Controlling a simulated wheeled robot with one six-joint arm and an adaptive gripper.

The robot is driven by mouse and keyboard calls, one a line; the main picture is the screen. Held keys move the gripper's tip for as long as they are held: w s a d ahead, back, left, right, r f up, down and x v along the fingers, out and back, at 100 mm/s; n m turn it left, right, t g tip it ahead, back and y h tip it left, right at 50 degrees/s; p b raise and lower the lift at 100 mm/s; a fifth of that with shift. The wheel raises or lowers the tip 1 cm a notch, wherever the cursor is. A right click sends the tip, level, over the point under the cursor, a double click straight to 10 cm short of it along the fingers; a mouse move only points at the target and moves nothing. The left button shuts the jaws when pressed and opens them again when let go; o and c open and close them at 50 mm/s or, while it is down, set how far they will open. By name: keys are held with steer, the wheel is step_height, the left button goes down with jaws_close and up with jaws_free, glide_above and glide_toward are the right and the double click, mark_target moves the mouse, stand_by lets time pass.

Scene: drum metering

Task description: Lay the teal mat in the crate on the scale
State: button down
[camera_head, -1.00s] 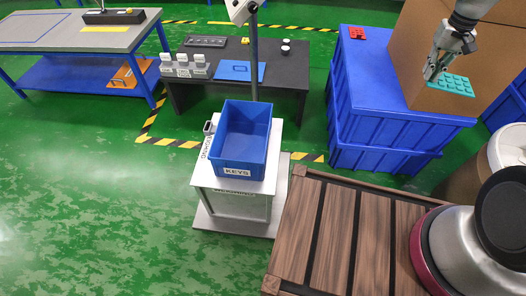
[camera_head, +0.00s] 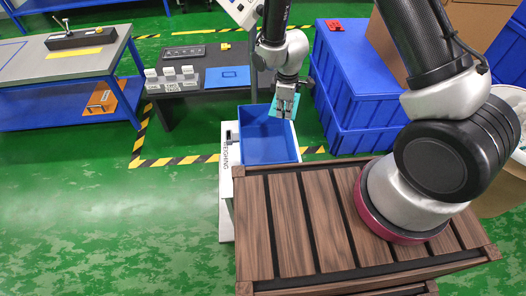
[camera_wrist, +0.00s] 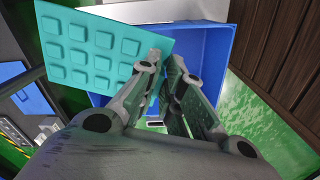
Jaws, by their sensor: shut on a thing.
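The teal mat (camera_wrist: 98,50), with rows of raised squares, is held at one edge in my gripper (camera_wrist: 165,62). In the head view the mat (camera_head: 288,101) shows as a small teal patch behind my gripper (camera_head: 284,103), which is over the right far part of the blue crate (camera_head: 262,151). In the wrist view the crate (camera_wrist: 212,45) lies below and beyond the mat, and the mat reaches out past the crate's left side.
A dark table (camera_head: 207,58) with small grey-white containers and a blue sheet (camera_head: 228,77) stands behind the crate. Stacked blue bins (camera_head: 347,80) stand to the right, bearing a red piece (camera_head: 334,25). A grey workbench (camera_head: 78,60) is at the left.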

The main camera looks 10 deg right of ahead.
steer(key=s+f+n, duration=0.1)
steer(key=f, duration=0.4)
steer(key=s+a+f+n, duration=0.1)
steer(key=s+f, duration=0.1)
steer(key=f, duration=0.4)
steer(key=s+a+f+n, duration=0.1)
steer(key=f+n, duration=0.1)
steer(key=f, duration=0.3)
steer(key=shift+s+a+f, duration=0.2)
steer(key=shift+s+f, duration=0.05)
steer(key=shift+s, duration=0.1)
step_height(320, 180, down, 5)
steer(key=shift+f, duration=0.1)
steer(key=c, duration=1.6)
jaws_free()
steer(key=shift+o, duration=0.2)
